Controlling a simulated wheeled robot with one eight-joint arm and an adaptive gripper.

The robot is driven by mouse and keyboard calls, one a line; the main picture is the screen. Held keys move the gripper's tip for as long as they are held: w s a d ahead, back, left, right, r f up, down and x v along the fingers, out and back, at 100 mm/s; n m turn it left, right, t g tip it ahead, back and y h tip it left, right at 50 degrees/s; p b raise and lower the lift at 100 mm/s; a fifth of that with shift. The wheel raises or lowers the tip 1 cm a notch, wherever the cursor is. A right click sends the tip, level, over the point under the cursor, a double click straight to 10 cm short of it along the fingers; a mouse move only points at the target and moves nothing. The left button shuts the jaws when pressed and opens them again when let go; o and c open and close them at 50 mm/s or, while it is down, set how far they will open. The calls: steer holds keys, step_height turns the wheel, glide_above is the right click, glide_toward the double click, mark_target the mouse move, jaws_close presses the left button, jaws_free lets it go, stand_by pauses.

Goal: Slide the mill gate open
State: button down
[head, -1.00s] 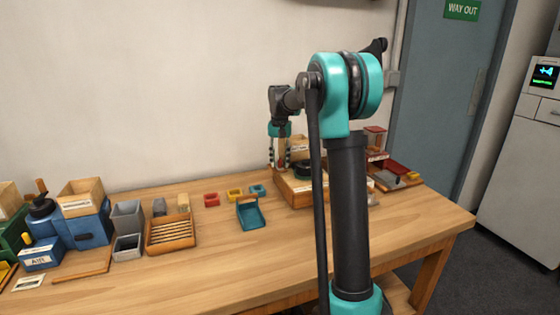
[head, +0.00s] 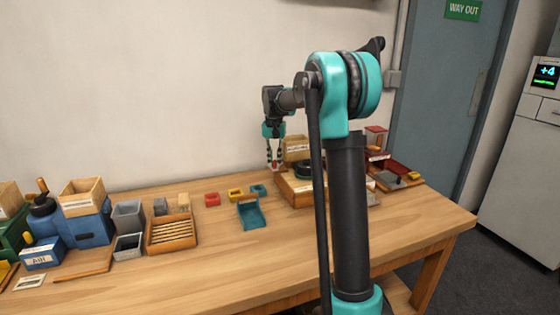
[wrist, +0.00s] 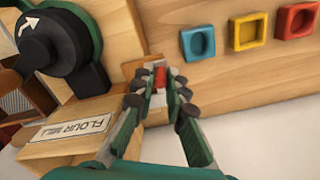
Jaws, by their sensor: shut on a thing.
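The flour mill stands at the back of the table, with its pale wooden hopper (head: 296,146) and wooden base (head: 295,195). In the wrist view its label (wrist: 78,127) reads "FLOUR MILL", and a black knob (wrist: 55,42) with a white arrow sits beside it. My gripper (head: 275,166) points down at the mill's left side. In the wrist view my gripper (wrist: 158,92) is shut on a small red piece, the mill gate's handle (wrist: 159,77), at the wooden edge. The rest of the gate is hidden by the fingers.
A slatted wooden tray (head: 171,236) and a blue mill (head: 80,222) are farther left. The front middle of the table is clear.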

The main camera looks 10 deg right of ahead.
steer(key=shift+a, duration=0.2)
steer(key=c, duration=1.5)
jaws_free()
steer(key=shift+c, duration=0.2)
step_height(320, 180, up, 12)
